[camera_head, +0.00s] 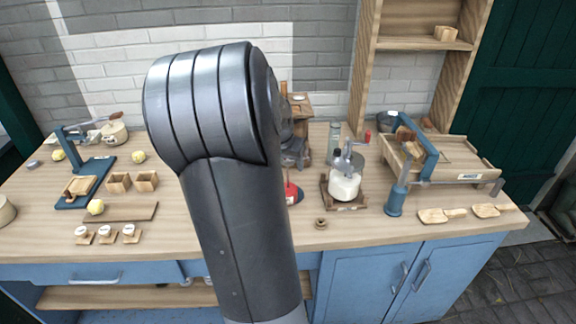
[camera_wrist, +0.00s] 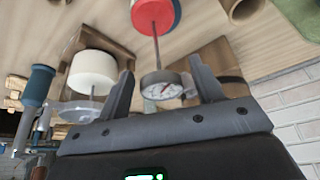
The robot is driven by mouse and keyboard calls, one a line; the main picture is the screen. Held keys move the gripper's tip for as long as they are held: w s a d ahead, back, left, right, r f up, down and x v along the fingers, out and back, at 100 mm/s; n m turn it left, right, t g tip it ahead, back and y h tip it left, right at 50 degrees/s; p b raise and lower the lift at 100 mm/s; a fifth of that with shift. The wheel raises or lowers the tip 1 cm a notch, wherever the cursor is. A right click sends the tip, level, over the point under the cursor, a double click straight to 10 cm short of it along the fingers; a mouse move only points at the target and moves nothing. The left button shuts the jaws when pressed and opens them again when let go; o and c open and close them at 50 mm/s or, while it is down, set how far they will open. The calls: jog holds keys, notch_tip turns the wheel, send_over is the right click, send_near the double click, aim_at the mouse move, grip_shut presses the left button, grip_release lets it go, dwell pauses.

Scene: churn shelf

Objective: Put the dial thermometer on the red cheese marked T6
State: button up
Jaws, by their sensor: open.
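The dial thermometer (camera_wrist: 162,86) has a round white face and a thin metal stem. Its stem runs from the dial to the red cheese (camera_wrist: 154,14), and its tip meets the red top there. How deep the tip sits is unclear. My gripper (camera_wrist: 160,66) is open, with one finger on each side of the dial and a visible gap at each. In the head view the red cheese (camera_head: 292,193) sits on the bench just right of my arm, partly hidden by it. No T6 mark is legible. My gripper is mostly hidden behind my arm there.
A glass churn with white contents (camera_head: 345,185) stands close right of the red cheese; it also shows in the wrist view (camera_wrist: 92,73). A blue-posted wooden press table (camera_head: 440,160) is further right.

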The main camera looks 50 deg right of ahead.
jog(key=v, duration=1)
jog(key=a+r+n+t+y, duration=0.25)
jog(key=a+n, duration=0.45)
jog(key=a, duration=1.4)
jog(key=s+a+n+t+y, duration=0.1)
jog(key=s+a+n, duration=0.2)
jog(key=a, duration=0.5)
jog(key=s+a+f+n+y, duration=0.1)
jog(key=s+a+n, duration=0.3)
jog(key=s+a, duration=0.2)
jog(key=shift+s+a+f+t, duration=0.3)
jog(key=shift+a+f+t, duration=0.05)
jog(key=shift+a, duration=0.85)
